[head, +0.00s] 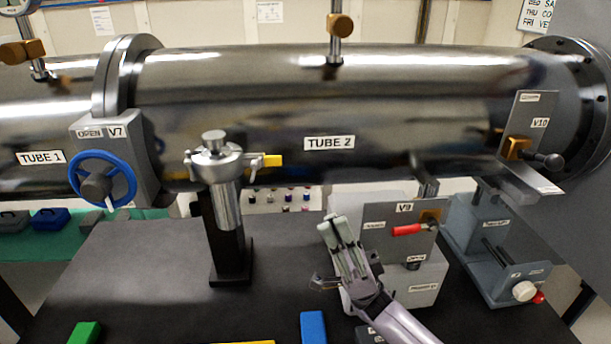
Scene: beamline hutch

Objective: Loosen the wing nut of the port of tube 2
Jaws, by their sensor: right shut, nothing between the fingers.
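Tube 2 (420,110) is the large dark metal pipe across the view, with a "TUBE 2" label on its side. Its port (226,207) is a silver stub in front of the tube, left of the label, with a clamp (214,163) around its top. A yellow wing nut (272,160) sticks out on the clamp's right side. My right gripper (337,222) is shut and empty, below and right of the wing nut and apart from it, just left of the V9 panel. My left gripper is not in view.
The V9 panel (376,213) with a red handle (407,230) stands close right of my gripper. A blue handwheel (102,178) on V7 is at left. A black post (232,250) stands below the port. Blue (313,327) and green (84,333) blocks lie at the table's front.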

